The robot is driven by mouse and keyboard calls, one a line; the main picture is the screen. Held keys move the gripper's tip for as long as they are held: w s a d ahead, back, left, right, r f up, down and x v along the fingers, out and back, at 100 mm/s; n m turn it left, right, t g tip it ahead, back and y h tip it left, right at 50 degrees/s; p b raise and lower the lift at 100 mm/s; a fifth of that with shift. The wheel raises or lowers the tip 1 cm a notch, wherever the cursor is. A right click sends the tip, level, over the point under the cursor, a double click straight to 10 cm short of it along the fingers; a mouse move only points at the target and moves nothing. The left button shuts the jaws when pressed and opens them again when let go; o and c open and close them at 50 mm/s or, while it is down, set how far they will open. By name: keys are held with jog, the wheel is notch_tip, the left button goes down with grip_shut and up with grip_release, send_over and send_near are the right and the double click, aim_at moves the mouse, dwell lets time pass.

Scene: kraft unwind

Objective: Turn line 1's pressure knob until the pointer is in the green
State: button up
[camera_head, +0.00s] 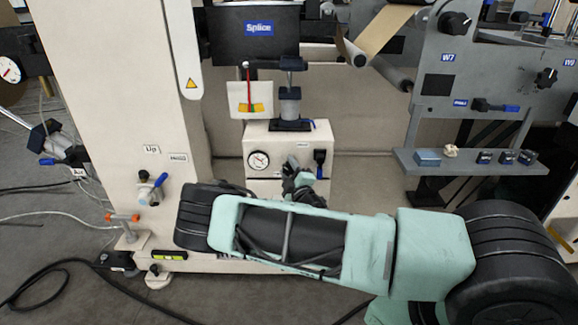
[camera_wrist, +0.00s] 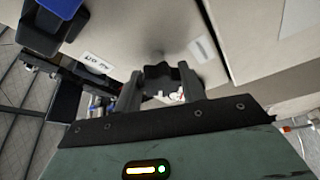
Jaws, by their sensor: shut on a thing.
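A dark lobed knob (camera_wrist: 160,72) sits on the pale panel in the wrist view. My gripper (camera_wrist: 160,86) is shut on it, one finger on each side. In the head view my gripper (camera_head: 296,174) is at the front of the cream box (camera_head: 286,139), and my arm and the gripper hide the knob. A round white gauge (camera_head: 258,160) is on the same box, just left of the gripper. Its pointer and any green band are too small to read. No gauge face shows in the wrist view.
A dark blue-handled valve (camera_head: 319,163) is close to the right of my gripper. A shelf (camera_head: 480,161) with small parts stands at the right. A blue-handled valve (camera_head: 153,189) is on the left column.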

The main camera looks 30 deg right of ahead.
jog(key=shift+n+p, duration=0.4)
jog(key=shift+n, duration=0.5)
jog(key=o, duration=1)
jog(key=shift+c, duration=0.2)
jog(key=p+v, duration=0.1)
jog(key=v, duration=1.6)
jog(key=shift+s+r+p, duration=0.35)
jog(key=shift+p, duration=0.05)
